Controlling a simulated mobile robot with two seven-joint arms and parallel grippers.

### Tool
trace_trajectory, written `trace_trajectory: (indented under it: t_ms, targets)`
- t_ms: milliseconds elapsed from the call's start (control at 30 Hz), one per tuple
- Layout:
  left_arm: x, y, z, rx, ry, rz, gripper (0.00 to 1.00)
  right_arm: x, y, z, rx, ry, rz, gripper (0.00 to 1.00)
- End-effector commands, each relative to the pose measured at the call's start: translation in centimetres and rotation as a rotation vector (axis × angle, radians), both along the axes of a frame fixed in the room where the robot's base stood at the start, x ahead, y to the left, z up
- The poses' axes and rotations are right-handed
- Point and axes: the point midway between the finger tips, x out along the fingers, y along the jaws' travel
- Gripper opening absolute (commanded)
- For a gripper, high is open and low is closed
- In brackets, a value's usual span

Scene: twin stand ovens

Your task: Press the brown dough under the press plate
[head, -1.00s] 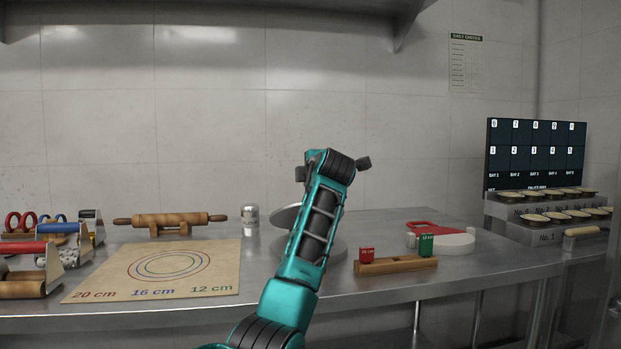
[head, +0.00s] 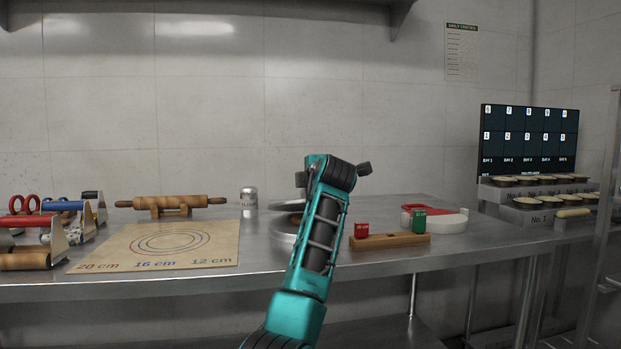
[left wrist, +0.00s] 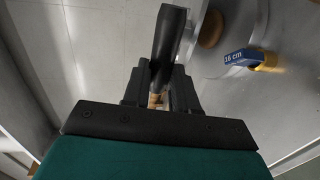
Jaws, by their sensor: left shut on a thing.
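The brown dough (left wrist: 212,28) is a round lump on the pale round base of the press (left wrist: 201,58) in the left wrist view. In the head view the round steel press (head: 283,238) is partly hidden behind my teal arm. Its upper plate (head: 286,206) shows beside the arm. My left gripper (left wrist: 164,97) is shut on a dark bar-like handle (left wrist: 168,38); the dough lies to the right of the handle. The fingertips are hidden behind my arm in the head view. My right gripper is not in view.
A marked board (head: 120,250) and a rolling pin (head: 190,202) are left. A shaker (head: 249,197) stands behind. The counter's right front is clear.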

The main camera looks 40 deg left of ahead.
Motion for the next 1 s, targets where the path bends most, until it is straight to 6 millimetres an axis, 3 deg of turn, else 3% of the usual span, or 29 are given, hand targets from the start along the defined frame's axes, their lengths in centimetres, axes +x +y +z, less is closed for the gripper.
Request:
trace_trajectory:
  t_ms: [300,667,1000]
  targets:
    - [0.0,0.1,0.1,0.002,0.000,0.000,0.52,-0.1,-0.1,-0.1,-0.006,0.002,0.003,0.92]
    - [-0.4,-0.5,0.4,0.006,-0.004,-0.001,0.52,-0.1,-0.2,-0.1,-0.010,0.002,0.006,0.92]
    - [-3.9,-5.0,1.4,0.002,-0.005,-0.004,0.52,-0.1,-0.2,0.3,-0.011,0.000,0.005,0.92]
